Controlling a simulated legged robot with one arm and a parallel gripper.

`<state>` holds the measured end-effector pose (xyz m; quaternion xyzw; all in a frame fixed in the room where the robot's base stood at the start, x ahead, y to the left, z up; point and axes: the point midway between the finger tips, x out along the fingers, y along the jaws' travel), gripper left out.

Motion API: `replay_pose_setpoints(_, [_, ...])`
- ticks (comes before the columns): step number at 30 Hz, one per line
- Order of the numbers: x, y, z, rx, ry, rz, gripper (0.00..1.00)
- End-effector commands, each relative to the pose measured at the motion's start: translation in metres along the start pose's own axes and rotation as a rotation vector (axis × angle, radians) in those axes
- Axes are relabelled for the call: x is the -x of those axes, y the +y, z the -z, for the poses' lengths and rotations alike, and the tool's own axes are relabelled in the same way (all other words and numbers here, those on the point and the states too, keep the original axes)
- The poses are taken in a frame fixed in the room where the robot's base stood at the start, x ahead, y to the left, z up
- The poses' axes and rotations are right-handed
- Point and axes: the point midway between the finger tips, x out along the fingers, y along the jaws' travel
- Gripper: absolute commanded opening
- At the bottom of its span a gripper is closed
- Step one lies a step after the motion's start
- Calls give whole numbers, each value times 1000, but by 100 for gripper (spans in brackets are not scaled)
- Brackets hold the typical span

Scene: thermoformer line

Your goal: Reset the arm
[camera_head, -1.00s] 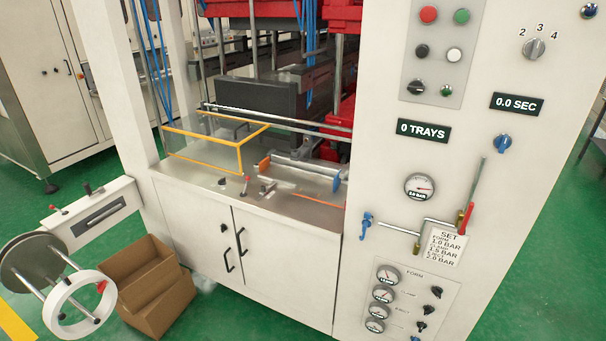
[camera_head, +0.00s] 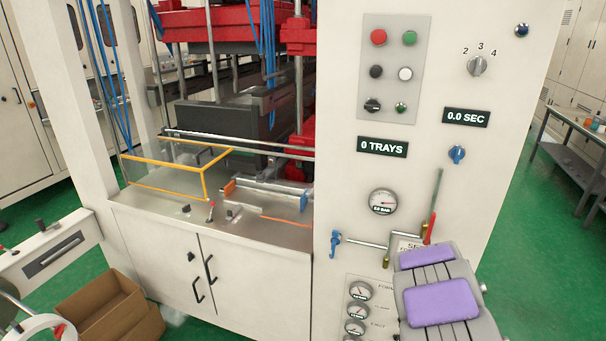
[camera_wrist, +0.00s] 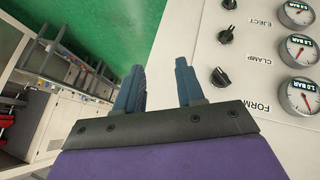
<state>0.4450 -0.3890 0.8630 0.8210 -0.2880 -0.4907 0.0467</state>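My gripper (camera_wrist: 160,68) shows in the wrist view. Its two dark blue-grey fingers stand apart with nothing between them, so it is open and empty. In the head view, my arm with purple pads (camera_head: 440,300) is at the lower right, over the lower part of the panel. The gripper fingers are not visible there.
The control panel (camera_head: 340,110) has buttons, a pressure gauge (camera_head: 382,202) and a red-handled lever (camera_head: 430,228). A cardboard box (camera_head: 108,305) sits on the floor at lower left. A grey table (camera_head: 575,150) stands at the right, with green floor between it and the machine.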

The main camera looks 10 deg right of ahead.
Motion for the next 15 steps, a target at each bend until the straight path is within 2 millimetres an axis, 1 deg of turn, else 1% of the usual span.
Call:
replay_pose_setpoints(1, [20,-1,10,2,-14,-5,38])
replay_pose_setpoints(5, [67,-9,17,-3,-80,-2,38])
replay_pose_setpoints(7, [94,-15,19,-7,-113,7,38])
replay_pose_setpoints(11, [144,-31,18,-6,-176,36,38])
replay_pose_setpoints(12, [160,-36,15,-6,-198,48,38])
replay_pose_setpoints(14, [184,-45,11,0,-227,68,38])
replay_pose_setpoints(15, [200,-51,8,3,-245,83,38])
